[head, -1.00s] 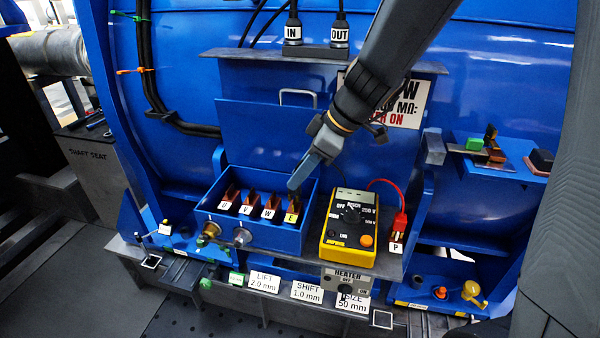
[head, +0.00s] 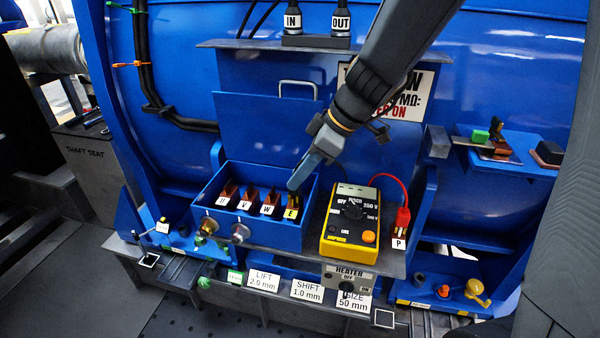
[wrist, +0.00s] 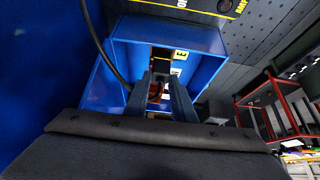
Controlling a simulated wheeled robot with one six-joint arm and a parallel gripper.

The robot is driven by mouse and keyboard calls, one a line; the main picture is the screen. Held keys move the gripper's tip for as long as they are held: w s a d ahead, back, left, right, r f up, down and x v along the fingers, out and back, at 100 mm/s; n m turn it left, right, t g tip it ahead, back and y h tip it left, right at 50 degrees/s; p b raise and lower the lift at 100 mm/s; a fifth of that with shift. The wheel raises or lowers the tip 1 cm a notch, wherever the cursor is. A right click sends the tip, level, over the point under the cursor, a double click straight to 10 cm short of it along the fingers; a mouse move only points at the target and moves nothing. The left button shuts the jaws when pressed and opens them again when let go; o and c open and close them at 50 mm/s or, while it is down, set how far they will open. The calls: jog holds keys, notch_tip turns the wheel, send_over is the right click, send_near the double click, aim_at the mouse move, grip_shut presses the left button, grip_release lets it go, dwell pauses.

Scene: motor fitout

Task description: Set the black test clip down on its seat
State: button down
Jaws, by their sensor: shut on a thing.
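My gripper (head: 294,186) reaches down into the blue terminal box (head: 262,236), at its right end, just above the yellow E label (head: 291,213). In the wrist view my gripper (wrist: 160,92) points at the same box, with the E label (wrist: 180,55) beyond the fingers. It is shut on the black test clip, a small dark shape (head: 295,199) just below the fingertips. The clip is largely hidden by the fingers, and I cannot tell whether it touches the E terminal. Brown terminals marked U, V and W (head: 247,197) stand to the left.
A yellow tester (head: 348,245) stands right of the box. A red clip (head: 402,221) with a red lead stands by the P label. The box's raised lid (head: 265,140) is behind. A dark cable (wrist: 103,50) runs left of the fingers in the wrist view.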

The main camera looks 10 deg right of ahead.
jog(key=shift+f+b, duration=0.35)
jog(key=c, duration=1.4)
grip_release()
jog(key=shift+r, duration=0.15)
jog(key=v, duration=0.7)
jog(key=shift+d+r, duration=0.2)
jog(key=shift+s, duration=0.2)
